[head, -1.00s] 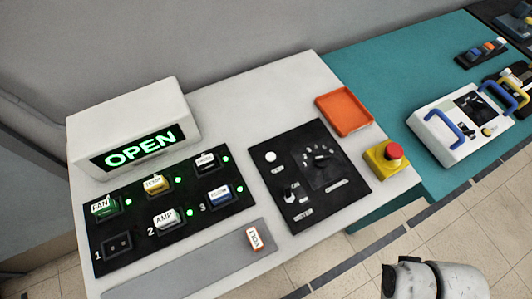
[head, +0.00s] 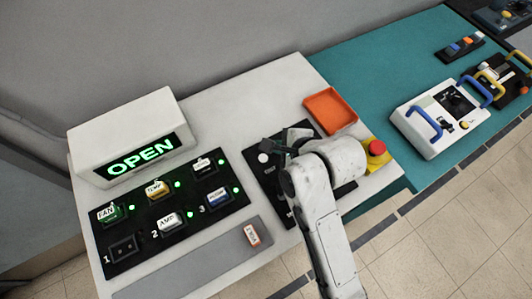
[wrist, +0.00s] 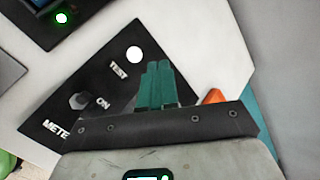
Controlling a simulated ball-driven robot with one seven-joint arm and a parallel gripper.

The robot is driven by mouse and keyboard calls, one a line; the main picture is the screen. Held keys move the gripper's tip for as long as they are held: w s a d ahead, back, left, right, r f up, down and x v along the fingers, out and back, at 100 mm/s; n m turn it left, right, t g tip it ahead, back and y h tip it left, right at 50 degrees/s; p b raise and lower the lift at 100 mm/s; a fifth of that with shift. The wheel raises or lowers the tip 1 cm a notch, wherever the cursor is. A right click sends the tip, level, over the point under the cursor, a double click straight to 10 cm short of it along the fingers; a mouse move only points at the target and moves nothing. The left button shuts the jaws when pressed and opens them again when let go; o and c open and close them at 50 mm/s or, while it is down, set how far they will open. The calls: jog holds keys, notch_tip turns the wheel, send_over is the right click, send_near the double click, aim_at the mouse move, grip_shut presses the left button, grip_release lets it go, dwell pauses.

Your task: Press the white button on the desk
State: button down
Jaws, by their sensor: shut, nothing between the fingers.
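The white button (head: 263,158) is a small round disc on the black panel (head: 258,176) on the desk. In the wrist view the button (wrist: 135,55) sits beside a label reading TEST. My gripper (head: 268,145) is over the panel, just to the right of the button. In the wrist view its teal fingers (wrist: 158,66) are shut together and empty, with tips to the right of the button and slightly below it. I cannot tell the height of the fingertips above the panel. My arm hides most of the panel in the head view.
A black board with labelled blocks and green lights (head: 180,205) lies to the left, below the OPEN sign (head: 140,157). An orange tray (head: 331,109) and a red stop button on a yellow base (head: 376,149) are to the right. A knob (wrist: 78,101) stands on the panel.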

jog(key=shift+m+y, duration=0.4)
jog(key=shift+m, duration=0.5)
jog(key=a, duration=0.1)
jog(key=a+r, duration=0.1)
jog(key=w+a+r, duration=0.1)
jog(key=shift+a, duration=0.25)
jog(key=shift+f, duration=0.15)
jog(key=b, duration=0.6)
send_over(265, 161)
notch_tip(265, 161, down, 6)
jog(key=shift+f, duration=0.25)
jog(key=shift+f+b, duration=0.4)
jog(key=shift+f, duration=0.65)
jog(key=shift+f, duration=0.8)
dwell(0.6)
jog(key=shift+r, duration=0.1)
jog(key=shift+r+p, duration=0.75)
jog(key=shift+p, duration=0.5)
